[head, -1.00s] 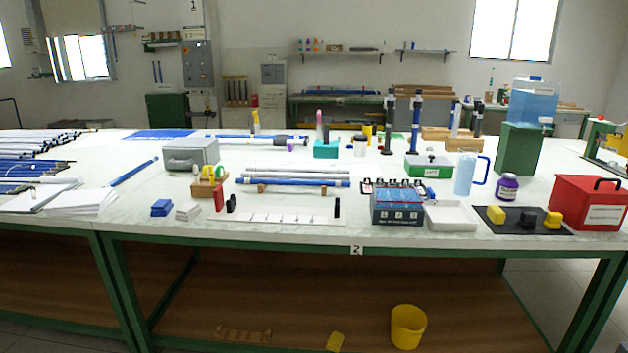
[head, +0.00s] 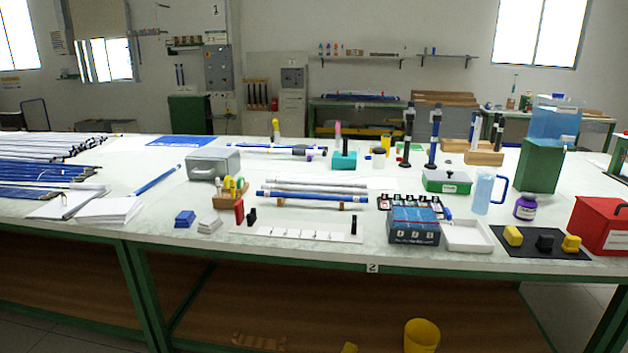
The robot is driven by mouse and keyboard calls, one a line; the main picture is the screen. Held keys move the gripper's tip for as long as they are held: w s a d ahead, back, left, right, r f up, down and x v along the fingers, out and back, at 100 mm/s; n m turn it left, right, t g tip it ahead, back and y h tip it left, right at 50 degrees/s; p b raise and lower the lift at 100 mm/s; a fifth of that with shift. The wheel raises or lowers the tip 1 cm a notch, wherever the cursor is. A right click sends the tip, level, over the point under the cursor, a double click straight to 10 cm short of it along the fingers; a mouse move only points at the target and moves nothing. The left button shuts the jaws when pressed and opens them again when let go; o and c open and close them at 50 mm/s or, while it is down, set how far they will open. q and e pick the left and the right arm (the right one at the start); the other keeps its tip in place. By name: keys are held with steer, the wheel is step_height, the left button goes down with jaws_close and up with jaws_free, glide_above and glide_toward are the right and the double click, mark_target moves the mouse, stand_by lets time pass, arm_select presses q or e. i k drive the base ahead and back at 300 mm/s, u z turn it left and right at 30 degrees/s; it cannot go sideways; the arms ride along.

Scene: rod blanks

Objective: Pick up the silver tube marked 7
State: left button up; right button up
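Silver-grey tubes (head: 318,183) lie side by side near the middle of the table, just behind a blue tube (head: 312,197). The blue tube rests on small wooden supports. No number 7 can be read on any tube at this size. A bundle of white or silver rods (head: 50,147) also lies at the far left of the table. Neither of my grippers is in view.
The white-topped table (head: 140,208) has a green frame. A grey metal box (head: 213,165), a pen holder (head: 232,197), a white strip (head: 295,229) and a blue box (head: 413,226) surround the tubes. A red box (head: 602,226) stands far right.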

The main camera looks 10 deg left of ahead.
mark_target(263, 186)
steer(key=z, duration=0.75)
steer(key=k, duration=1)
steer(key=z, duration=1)
steer(key=i, duration=0.75)
steer(key=u, duration=1.15)
steer(key=i, duration=1.95)
steer(key=u, duration=1.7)
